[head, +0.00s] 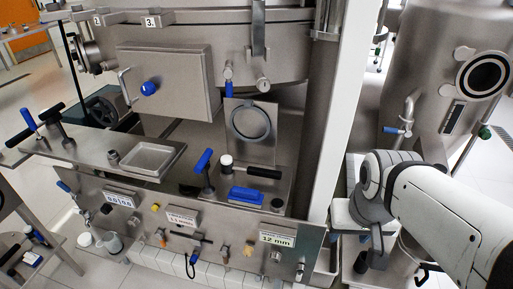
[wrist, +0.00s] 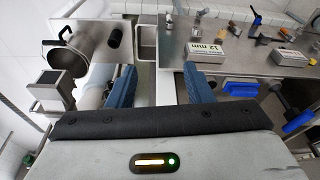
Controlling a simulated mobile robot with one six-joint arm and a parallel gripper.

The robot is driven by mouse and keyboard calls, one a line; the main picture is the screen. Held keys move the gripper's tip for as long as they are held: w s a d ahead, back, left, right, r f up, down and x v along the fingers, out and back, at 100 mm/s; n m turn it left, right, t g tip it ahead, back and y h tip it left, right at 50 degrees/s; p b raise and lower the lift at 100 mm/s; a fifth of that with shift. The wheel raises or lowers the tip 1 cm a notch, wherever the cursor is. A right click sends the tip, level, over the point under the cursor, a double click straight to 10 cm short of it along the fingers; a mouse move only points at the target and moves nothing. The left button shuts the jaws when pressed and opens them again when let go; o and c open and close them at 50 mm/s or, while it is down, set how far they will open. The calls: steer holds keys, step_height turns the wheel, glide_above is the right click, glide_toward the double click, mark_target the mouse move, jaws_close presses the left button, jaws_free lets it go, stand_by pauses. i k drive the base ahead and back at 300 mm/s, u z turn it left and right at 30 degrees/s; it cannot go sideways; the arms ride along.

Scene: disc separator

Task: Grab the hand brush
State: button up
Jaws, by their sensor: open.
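A blue block-like thing (head: 246,194), probably the hand brush, lies on the steel ledge of the machine in the head view. In the head view my arm comes in from the right, and the fingers cannot be made out.
A shallow steel tray (head: 150,158) is to the left. A white post (head: 345,110) stands between the ledge and my arm. A steel pot (wrist: 68,55) is at left in the wrist view.

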mark_target(252, 198)
steer(key=z, duration=2.2)
steer(key=k, duration=1.4)
steer(key=u, duration=1.8)
steer(key=i, duration=1)
steer(key=u, duration=0.1)
